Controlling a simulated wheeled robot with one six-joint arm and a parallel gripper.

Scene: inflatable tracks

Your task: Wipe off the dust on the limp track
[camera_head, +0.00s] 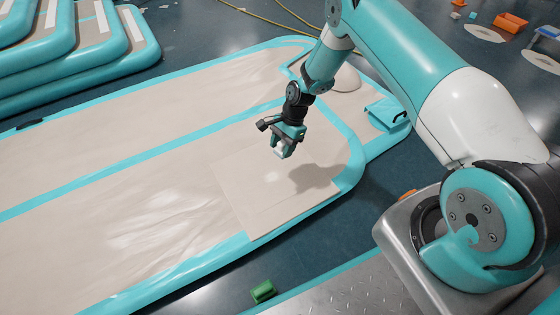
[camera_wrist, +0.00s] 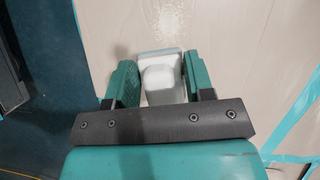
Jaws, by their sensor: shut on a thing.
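The limp track (camera_head: 75,180) is a broad beige mat with teal edges and a teal stripe, lying flat and wrinkled on the floor. Its surface also shows in the wrist view (camera_wrist: 240,60). My gripper (camera_head: 281,151) is above the right end of the track, its shadow falling on the mat. It is shut on a white block with a pale blue base, a wiping tool (camera_wrist: 160,78), seen between the teal fingers in the wrist view. A pale speckled dust patch (camera_wrist: 173,12) lies just beyond the tool there. Whitish smears (camera_head: 155,225) show on the front part of the track.
Stacked, inflated teal tracks (camera_head: 90,55) stand at the upper left. A teal box-like item (camera_head: 384,115) lies by the track's right end. A green object (camera_head: 263,291) is on the floor in front. Orange bins (camera_head: 510,22) are far right. A yellow cable (camera_head: 270,20) crosses the back floor.

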